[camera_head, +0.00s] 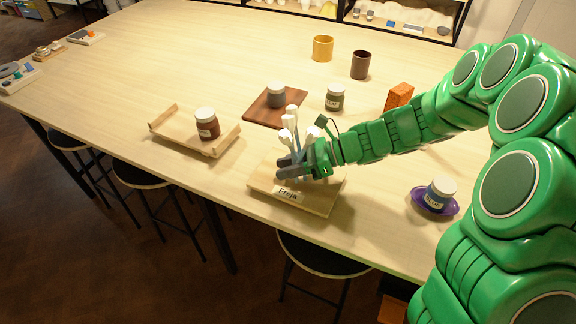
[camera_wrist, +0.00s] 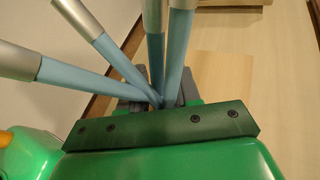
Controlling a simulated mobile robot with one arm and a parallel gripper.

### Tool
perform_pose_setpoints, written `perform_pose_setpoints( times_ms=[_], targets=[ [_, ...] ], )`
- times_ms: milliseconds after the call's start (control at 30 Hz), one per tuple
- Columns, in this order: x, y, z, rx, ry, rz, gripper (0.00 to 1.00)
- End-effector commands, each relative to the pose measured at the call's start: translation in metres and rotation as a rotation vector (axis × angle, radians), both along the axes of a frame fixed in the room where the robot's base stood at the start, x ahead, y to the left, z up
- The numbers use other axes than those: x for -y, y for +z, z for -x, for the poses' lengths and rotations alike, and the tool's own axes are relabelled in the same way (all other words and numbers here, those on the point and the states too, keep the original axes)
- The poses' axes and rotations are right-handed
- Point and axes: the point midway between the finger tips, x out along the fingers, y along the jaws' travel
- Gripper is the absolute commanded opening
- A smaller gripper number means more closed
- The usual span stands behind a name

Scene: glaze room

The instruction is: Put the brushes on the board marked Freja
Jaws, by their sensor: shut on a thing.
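The board marked Freja (camera_head: 318,206) is a light wooden board near the table's front edge, with a white name label on its front side. My gripper (camera_head: 293,168) is over this board and shut on the brushes. The brushes (camera_head: 292,122) have pale heads that point up and fan out above the fingers. In the wrist view the brushes (camera_wrist: 180,60) show light blue handles with silver metal collars, converging at the fingers. The lower handle ends are hidden by my gripper, so I cannot tell whether they touch the board.
A dark red-brown board (camera_head: 262,112) with a jar (camera_head: 276,95) is behind. A wooden tray (camera_head: 172,138) with a brown jar (camera_head: 207,124) is left. A blue jar (camera_head: 441,192) stands on a purple saucer (camera_head: 421,198) at right. An orange block (camera_head: 398,96) is behind my arm.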

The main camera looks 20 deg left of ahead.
Motion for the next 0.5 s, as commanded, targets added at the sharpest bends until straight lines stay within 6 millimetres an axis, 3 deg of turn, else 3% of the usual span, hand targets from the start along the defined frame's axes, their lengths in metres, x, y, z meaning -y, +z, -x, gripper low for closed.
perform_pose_setpoints(
  times_ms=[133,167,300,500],
  targets=[
    [-0.0001,-0.003,0.0,-0.001,0.0,0.0,0.02],
    [-0.0001,-0.0029,0.0,0.0,0.0,-0.001,0.35],
    [0.0,-0.0027,-0.0001,0.0,0.0,0.0,0.56],
    [0.0,-0.0028,0.0001,0.0,0.0,0.0,0.58]
  ],
)
